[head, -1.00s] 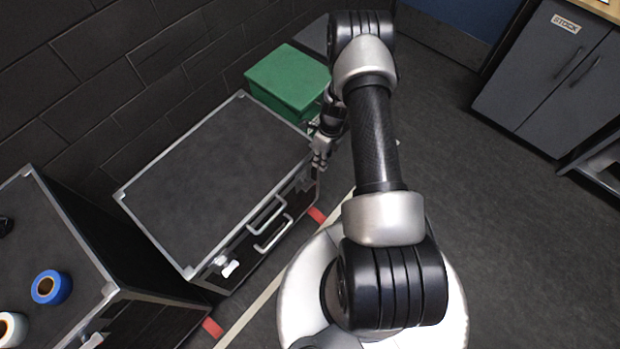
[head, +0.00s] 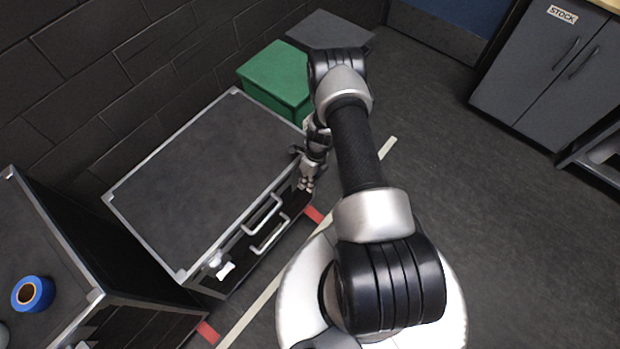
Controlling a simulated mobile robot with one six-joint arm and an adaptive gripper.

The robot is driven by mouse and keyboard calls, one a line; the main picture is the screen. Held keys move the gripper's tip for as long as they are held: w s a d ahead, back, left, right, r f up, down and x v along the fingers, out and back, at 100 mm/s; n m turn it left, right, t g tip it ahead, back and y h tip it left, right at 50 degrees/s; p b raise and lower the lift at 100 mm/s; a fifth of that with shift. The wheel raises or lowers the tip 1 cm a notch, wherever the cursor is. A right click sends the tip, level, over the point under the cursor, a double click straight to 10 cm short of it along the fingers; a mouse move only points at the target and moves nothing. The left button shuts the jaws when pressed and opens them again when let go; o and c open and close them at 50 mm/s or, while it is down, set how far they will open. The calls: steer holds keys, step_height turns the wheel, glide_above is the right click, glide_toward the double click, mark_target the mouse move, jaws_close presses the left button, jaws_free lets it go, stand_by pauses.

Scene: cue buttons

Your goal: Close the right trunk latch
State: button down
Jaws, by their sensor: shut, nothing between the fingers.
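The black trunk (head: 200,170) with silver edges stands left of my arm, its lid down. Its front carries a pair of silver handles (head: 266,224) in the middle. A left latch (head: 222,268), silver and white, shows near the front left corner. My gripper (head: 306,187) is shut and empty, pointing down at the right end of the trunk's front face, close to it. The right latch is hidden behind my gripper, so its state cannot be seen. Whether the fingers touch the trunk cannot be told.
A green box (head: 275,75) and a dark grey box (head: 330,30) stand behind the trunk. Another black case (head: 50,240) at left bears a blue tape roll (head: 33,293). A grey cabinet (head: 545,75) stands at right. The floor (head: 450,150) between is clear.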

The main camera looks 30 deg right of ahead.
steer(key=shift+f, duration=0.15)
steer(key=shift+s+a+f+t+h, duration=0.35)
steer(key=shift+a+f+h, duration=0.25)
steer(key=shift+h, duration=0.1)
steer(key=shift+s, duration=0.1)
step_height(320, 180, up, 14)
steer(key=p, duration=0.6)
steer(key=shift+w+d+r, duration=0.15)
steer(key=shift+w+r, duration=0.05)
steer(key=shift+w, duration=0.15)
